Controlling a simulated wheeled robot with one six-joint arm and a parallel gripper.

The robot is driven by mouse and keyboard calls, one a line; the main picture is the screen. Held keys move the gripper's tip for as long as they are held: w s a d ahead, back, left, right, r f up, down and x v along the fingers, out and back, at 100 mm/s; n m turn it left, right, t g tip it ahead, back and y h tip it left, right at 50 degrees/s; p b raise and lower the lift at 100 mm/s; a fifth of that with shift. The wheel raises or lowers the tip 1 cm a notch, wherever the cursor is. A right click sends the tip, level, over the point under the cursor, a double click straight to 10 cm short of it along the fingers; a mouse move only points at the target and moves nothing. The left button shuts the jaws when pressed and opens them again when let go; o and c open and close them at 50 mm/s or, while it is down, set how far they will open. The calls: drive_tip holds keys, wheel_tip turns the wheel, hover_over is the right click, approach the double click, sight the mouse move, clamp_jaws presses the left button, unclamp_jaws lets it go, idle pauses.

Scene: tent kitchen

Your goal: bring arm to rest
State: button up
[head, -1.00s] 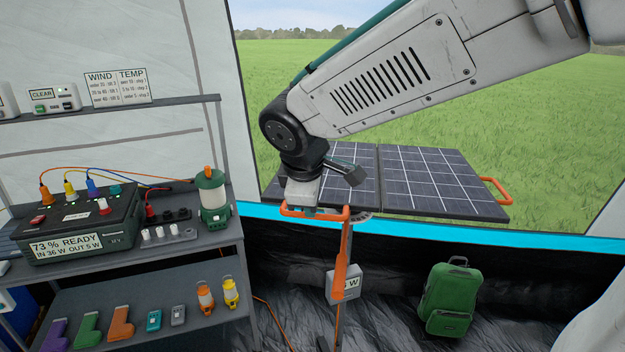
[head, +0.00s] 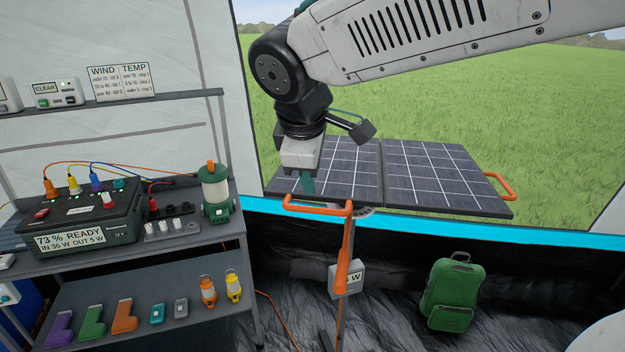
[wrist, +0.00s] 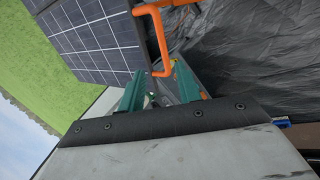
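My gripper (head: 308,184) hangs pointing down from my raised arm, just above and behind the orange handle (head: 318,209) at the near left edge of the solar panel (head: 440,178). In the wrist view its two teal fingers (wrist: 160,88) stand apart with nothing held between them. The orange handle (wrist: 158,42) shows beyond the fingertips, apart from them as far as I can see. The panel (wrist: 95,38) lies to the left in that view.
A shelf unit (head: 200,262) on the left holds a power station (head: 85,220), a green lantern (head: 216,192) and small items. A green backpack (head: 450,293) stands on the floor at right. Open grass lies beyond.

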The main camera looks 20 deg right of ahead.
idle(0.4)
drive_tip(key=s+d+f+m+g+y, duration=0.1)
drive_tip(key=s+d+f+m, duration=0.1)
drive_tip(key=s, duration=0.4)
drive_tip(key=s+d+f+m+g, duration=0.1)
drive_tip(key=s+d+f+m, duration=0.1)
drive_tip(key=s+d+m, duration=0.2)
drive_tip(key=s+d+f+m+g+y, duration=0.1)
drive_tip(key=s+d+m, duration=0.3)
drive_tip(key=s, duration=0.6)
drive_tip(key=shift+f+m+y, duration=0.3)
drive_tip(key=shift+f+m, duration=0.6)
drive_tip(key=shift+m, duration=0.1)
drive_tip(key=shift+a, duration=0.15)
